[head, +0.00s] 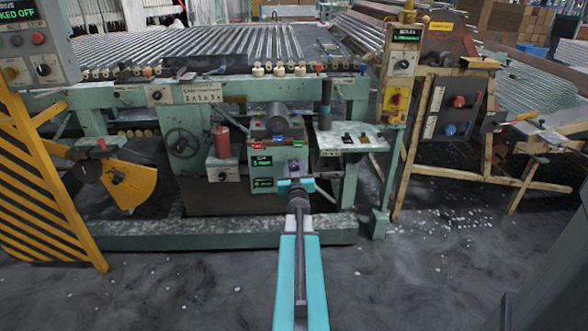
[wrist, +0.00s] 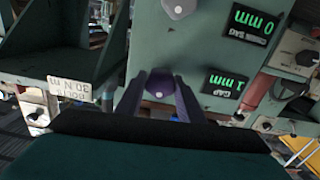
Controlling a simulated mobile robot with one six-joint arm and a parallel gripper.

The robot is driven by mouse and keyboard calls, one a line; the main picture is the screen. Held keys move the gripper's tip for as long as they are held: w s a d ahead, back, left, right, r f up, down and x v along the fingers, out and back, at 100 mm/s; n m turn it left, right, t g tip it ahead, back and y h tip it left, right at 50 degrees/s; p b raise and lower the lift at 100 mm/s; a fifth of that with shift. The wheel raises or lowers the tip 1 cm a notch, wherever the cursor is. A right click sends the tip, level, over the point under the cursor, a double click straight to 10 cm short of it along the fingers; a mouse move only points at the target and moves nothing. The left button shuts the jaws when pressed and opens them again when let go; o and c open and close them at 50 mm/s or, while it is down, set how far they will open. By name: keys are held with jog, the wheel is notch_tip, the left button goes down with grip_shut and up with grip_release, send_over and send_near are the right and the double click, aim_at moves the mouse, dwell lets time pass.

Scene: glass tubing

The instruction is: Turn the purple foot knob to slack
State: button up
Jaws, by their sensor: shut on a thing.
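The purple foot knob (wrist: 158,94) sits low on the green machine stand, between the two dark fingers of my gripper (wrist: 165,84) in the wrist view. My gripper is shut on it. Upside down in the wrist view, one green display (wrist: 226,85) reads 1 mm and another (wrist: 253,23) reads 0 mm.
A grey knob (wrist: 180,7) stands out from the same panel. A red cylinder (head: 222,142) and a handwheel (head: 183,142) are left of the stand. A small green side table (head: 360,139) is to its right. A green floor beam (head: 150,233) runs along the base; the floor in front is open.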

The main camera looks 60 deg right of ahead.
jog(key=n+b, duration=0.2)
jog(key=shift+f+n, duration=0.25)
jog(key=shift+n, duration=0.05)
jog(key=n+b, duration=0.4)
jog(key=shift+n, duration=0.3)
jog(key=n+b, duration=0.2)
jog(key=n, duration=0.1)
jog(key=shift+n, duration=0.3)
jog(key=n+b, duration=0.2)
jog(key=n, duration=0.1)
jog(key=shift+a+n, duration=0.1)
jog(key=shift+n, duration=0.2)
jog(key=n+b, duration=0.2)
jog(key=n, duration=0.4)
jog(key=shift+f, duration=0.15)
jog(key=n+b, duration=0.1)
jog(key=n, duration=0.5)
jog(key=shift+n, duration=0.3)
